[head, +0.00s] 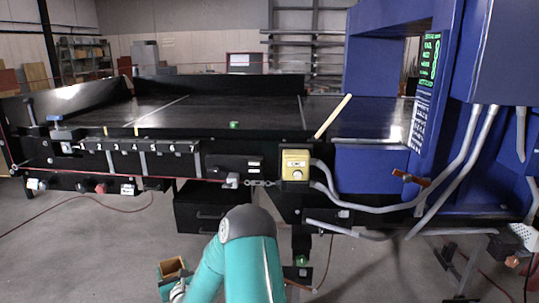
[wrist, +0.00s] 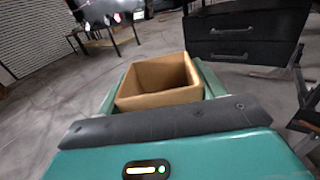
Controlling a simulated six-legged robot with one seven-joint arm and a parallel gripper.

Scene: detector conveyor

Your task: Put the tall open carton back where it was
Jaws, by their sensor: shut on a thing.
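The tall open carton (wrist: 158,82) is a brown cardboard box with an open, empty-looking top. In the wrist view it sits between the teal fingers of my gripper (wrist: 160,85), which is shut on it. In the head view the carton (head: 173,267) shows low in the picture, left of my teal arm, in front of the conveyor and below its top. My gripper (head: 172,280) is partly hidden there by my arm. The lower part of the carton is hidden in both views.
A black conveyor (head: 200,112) runs across the head view into a blue detector housing (head: 375,65). A yellow control box (head: 295,165) and grey conduits (head: 400,207) stick out at its front. A black drawer unit (head: 205,207) hangs below. The grey floor at left is mostly clear.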

